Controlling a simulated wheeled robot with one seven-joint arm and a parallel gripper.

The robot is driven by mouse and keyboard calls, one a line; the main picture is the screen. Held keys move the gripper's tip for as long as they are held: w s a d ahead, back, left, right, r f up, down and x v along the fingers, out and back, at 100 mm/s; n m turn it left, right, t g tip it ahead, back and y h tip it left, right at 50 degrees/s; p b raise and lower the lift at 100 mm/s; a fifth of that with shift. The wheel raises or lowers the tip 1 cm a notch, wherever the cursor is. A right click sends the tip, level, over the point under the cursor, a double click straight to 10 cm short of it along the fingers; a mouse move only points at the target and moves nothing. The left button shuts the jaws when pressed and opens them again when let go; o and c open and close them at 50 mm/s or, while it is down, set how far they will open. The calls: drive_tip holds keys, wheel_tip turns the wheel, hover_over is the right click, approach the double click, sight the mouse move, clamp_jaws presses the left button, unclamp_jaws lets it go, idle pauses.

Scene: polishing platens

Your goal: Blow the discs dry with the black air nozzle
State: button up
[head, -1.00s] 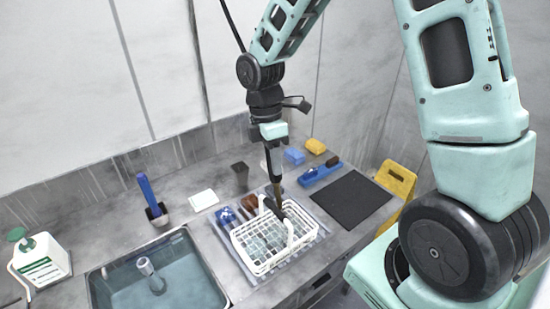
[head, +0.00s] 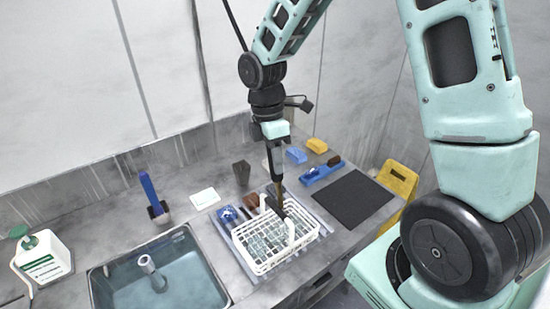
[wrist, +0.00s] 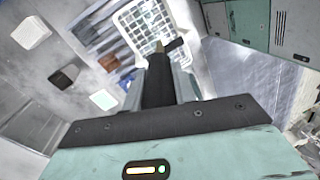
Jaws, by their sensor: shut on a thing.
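My gripper (head: 276,150) is shut on the black air nozzle (wrist: 158,85) and holds it pointing down. The nozzle's lower end is over the white wire basket (head: 262,266), towards its back half. The basket stands on the counter right of the sink, and its rim also shows in the wrist view (wrist: 117,17). Clear discs (head: 268,238) lie or stand in rows inside it; they are too small to tell apart, and I cannot see whether they are wet. The nozzle and its tip hide part of the basket's inside.
A water-filled sink (head: 165,285) is left of the basket. Behind it stand a blue-handled tool in a holder (head: 155,200), a white card (head: 205,198) and a dark cup (head: 241,172). A blue brush (head: 320,172), sponges (head: 317,145) and a black mat (head: 353,199) are to the right.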

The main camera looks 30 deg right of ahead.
drive_tip(key=a, duration=0.6)
drive_tip(key=shift+a, duration=0.2)
drive_tip(key=shift+s+r+p, duration=0.1)
drive_tip(key=shift+p, duration=0.25)
idle(1.0)
wheel_tip(320, 180, up, 5)
drive_tip(key=p, duration=0.4)
idle(1.7)
